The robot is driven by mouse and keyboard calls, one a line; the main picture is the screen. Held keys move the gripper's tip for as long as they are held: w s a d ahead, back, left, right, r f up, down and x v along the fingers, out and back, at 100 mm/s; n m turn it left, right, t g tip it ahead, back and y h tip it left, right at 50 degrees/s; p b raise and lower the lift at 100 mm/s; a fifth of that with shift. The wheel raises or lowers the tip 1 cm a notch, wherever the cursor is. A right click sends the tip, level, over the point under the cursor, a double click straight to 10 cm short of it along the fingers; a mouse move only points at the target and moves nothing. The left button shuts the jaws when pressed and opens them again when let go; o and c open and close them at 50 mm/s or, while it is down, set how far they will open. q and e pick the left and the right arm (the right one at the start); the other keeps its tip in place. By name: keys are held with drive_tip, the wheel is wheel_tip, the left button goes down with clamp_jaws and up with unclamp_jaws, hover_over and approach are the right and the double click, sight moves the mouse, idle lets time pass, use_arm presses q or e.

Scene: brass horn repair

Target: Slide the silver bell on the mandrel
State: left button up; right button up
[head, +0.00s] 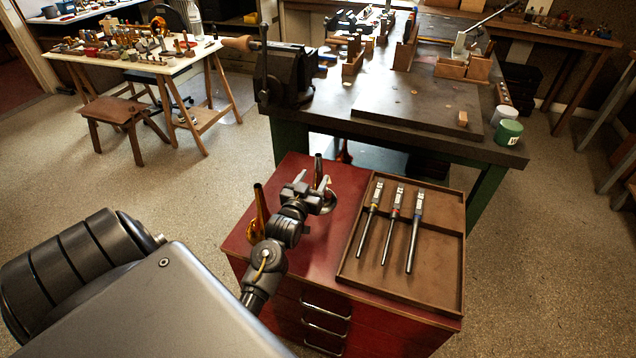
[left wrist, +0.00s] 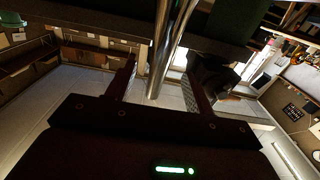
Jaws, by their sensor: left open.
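The silver bell (head: 327,205) stands on the red cabinet top, flare down, its thin dark stem pointing up. My left gripper (head: 312,193) is right beside it and hides part of it. In the left wrist view a shiny silver tube (left wrist: 170,45), which looks like the bell's stem, runs between the two spread fingers of the left gripper (left wrist: 158,84). The fingers are open, with a gap visible on each side of the tube. A tan tapered piece (head: 238,43), perhaps the mandrel, sticks out left from the black vise (head: 288,75). My right gripper is not in view.
A brass bell (head: 257,218) stands left of my left gripper on the red cabinet (head: 240,240). A brown tray (head: 442,268) with three slim tools lies to the right. The dark workbench (head: 370,130) stands behind, with green and white jars at its right corner.

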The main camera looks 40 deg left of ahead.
sight(317, 172)
use_arm(q)
drive_tip(key=x, duration=0.4)
drive_tip(key=shift+w+a+r+p, duration=0.1)
drive_tip(key=shift+w+r+p, duration=0.1)
drive_tip(key=shift+w+p, duration=0.2)
drive_tip(key=shift+s, duration=0.1)
clamp_jaws()
